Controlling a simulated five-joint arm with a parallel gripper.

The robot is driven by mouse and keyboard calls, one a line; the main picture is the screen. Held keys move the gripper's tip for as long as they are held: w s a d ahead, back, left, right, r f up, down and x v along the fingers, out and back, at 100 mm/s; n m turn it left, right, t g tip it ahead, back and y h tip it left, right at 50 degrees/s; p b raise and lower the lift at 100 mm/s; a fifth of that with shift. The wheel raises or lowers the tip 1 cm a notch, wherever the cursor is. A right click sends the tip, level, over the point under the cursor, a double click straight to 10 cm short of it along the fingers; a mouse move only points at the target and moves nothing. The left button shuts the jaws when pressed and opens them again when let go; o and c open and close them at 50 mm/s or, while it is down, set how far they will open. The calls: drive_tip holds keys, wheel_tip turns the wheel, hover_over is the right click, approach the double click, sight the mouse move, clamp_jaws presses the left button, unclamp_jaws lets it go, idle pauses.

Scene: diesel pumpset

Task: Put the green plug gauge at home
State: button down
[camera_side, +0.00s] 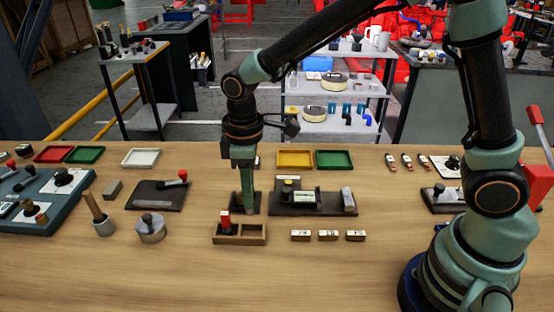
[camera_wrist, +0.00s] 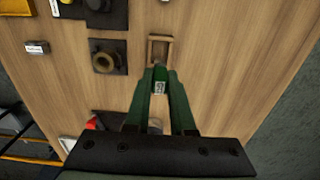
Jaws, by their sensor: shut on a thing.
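In the wrist view my gripper (camera_wrist: 160,74) is shut on the green plug gauge (camera_wrist: 159,88), which shows a small white label between the fingers. Its green blends with the fingers, and its lower end is hard to make out. A red plug gauge (camera_side: 226,222) stands upright in the holder's left compartment. The right compartment looks empty. In the wrist view the holder (camera_wrist: 150,50) lies just beyond the fingertips, and the red gauge is hidden there.
A black block with a ring (camera_wrist: 107,57) stands close behind the holder. A black fixture (camera_side: 310,207) is to the right. Several small labelled blocks (camera_side: 328,235) lie front right, a round metal part (camera_side: 151,230) left. The table front is clear.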

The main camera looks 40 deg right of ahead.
sight(251, 213)
drive_tip(key=shift+f, duration=3.45)
drive_tip(key=shift+f, duration=0.3)
drive_tip(key=c, duration=0.7)
unclamp_jaws()
drive_tip(key=shift+r, duration=3.5)
